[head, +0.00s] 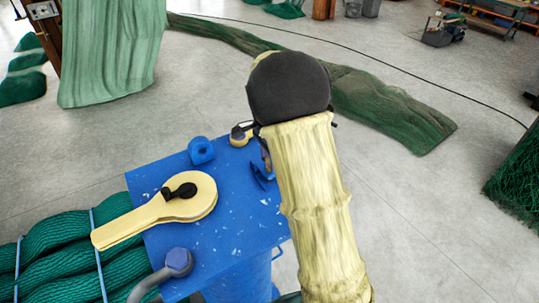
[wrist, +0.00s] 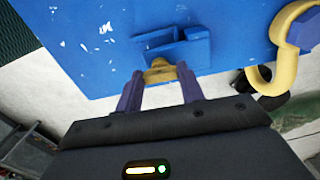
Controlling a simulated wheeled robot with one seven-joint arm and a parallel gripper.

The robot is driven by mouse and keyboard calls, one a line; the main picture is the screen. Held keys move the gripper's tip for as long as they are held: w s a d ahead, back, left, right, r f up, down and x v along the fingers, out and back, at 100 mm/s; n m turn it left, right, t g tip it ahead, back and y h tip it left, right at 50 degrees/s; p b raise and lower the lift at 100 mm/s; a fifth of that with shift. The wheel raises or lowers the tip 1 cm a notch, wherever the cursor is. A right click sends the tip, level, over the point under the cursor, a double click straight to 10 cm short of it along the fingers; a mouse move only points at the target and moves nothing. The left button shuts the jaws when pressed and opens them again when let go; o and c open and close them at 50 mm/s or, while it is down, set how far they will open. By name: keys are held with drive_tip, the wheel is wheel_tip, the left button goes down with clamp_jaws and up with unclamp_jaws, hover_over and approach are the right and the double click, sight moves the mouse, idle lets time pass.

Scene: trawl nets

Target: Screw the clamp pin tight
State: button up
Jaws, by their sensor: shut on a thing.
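In the wrist view, my gripper (wrist: 157,88) has its two purple fingers shut on the clamp pin (wrist: 160,72), a small dull-yellow piece at the edge of a blue clamp (wrist: 172,48). The clamp sits at the edge of the blue bench top. The pin's far end is hidden, so I cannot tell how deep it sits. In the head view the clamp (head: 262,174) shows just left of my arm, which hides most of my gripper and the pin.
The blue bench top (head: 220,225) also bears a blue block (head: 201,150), a yellow paddle-shaped piece (head: 130,222) with a black knob, and a yellow hook (wrist: 262,80) near the clamp. A grey-blue bolt head (head: 179,262) stands at the front. Green nets (head: 60,250) lie at left.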

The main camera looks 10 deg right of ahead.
drive_tip(key=m, duration=0.1)
drive_tip(key=m+p, duration=0.1)
drive_tip(key=m, duration=0.1)
drive_tip(key=m+p, duration=0.1)
drive_tip(key=shift+w+r+m, duration=0.25)
drive_tip(key=shift+r+m, duration=0.05)
drive_tip(key=shift+r, duration=0.1)
drive_tip(key=m+p, duration=0.3)
drive_tip(key=m, duration=0.1)
drive_tip(key=shift+m, duration=0.3)
drive_tip(key=m+p, duration=0.3)
drive_tip(key=m, duration=0.1)
drive_tip(key=shift+w+m, duration=0.1)
drive_tip(key=shift+m, duration=0.2)
drive_tip(key=shift+d+f+m+p, duration=0.1)
drive_tip(key=shift+m+p, duration=0.4)
drive_tip(key=shift+m, duration=1.4)
drive_tip(key=o, duration=1)
drive_tip(key=shift+f, duration=0.1)
drive_tip(key=shift+f, duration=0.1)
